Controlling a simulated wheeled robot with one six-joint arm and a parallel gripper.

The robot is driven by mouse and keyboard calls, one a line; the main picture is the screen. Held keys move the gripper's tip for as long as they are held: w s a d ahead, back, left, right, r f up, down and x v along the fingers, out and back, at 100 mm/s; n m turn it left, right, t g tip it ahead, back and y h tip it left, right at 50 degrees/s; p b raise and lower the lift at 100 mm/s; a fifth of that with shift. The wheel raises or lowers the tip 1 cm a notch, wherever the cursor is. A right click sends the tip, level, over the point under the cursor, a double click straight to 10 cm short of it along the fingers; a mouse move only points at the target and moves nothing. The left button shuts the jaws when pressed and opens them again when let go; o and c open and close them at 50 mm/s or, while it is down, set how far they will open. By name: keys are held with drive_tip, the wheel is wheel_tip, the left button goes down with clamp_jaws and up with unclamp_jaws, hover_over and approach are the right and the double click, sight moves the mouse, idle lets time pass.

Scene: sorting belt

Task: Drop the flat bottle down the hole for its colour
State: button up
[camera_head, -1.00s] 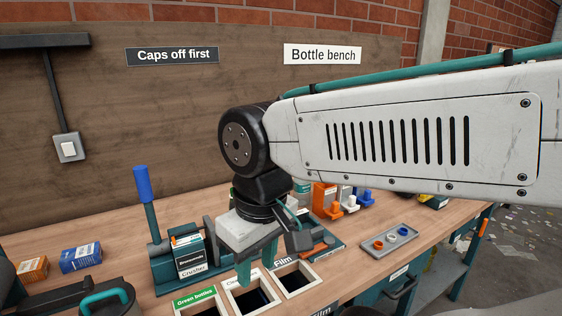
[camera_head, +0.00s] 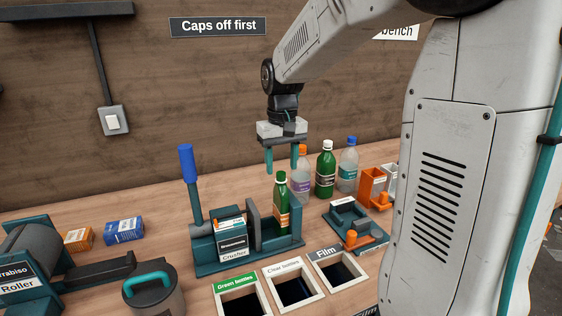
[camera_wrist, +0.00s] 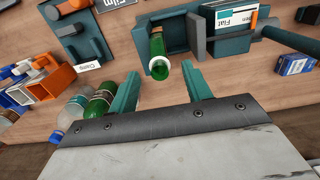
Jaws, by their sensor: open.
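A green bottle (camera_head: 282,208) with an orange label stands upright between the plates of the teal crusher (camera_head: 222,262). It looks narrower than the other green bottle; its lower part is hidden. In the wrist view its uncapped neck (camera_wrist: 161,68) points up towards the camera. My gripper (camera_head: 283,170) points down with spread, empty fingers, above and slightly behind this bottle; the wrist view also shows the fingers (camera_wrist: 162,88) apart. The Green bottles hole (camera_head: 243,303), Clear bottles hole (camera_head: 293,288) and Film hole (camera_head: 340,270) lie in front.
The crusher's blue-handled lever (camera_head: 186,165) stands up on its left. A capped green bottle (camera_head: 325,172) and two clear bottles (camera_head: 348,168) stand behind right. A clamp (camera_head: 352,222) and orange bin (camera_head: 371,184) are at right. A roller (camera_head: 30,270) is at left.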

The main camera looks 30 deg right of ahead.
sight(281, 184)
drive_tip(key=shift+w+d+f, duration=0.25)
drive_tip(key=shift+w+f, duration=0.05)
drive_tip(key=shift+w, duration=0.05)
drive_tip(key=shift+f, duration=3.85)
drive_tip(key=c, duration=1)
drive_tip(key=shift+c, duration=0.3)
drive_tip(key=shift+r, duration=0.15)
drive_tip(key=shift+r, duration=4.5)
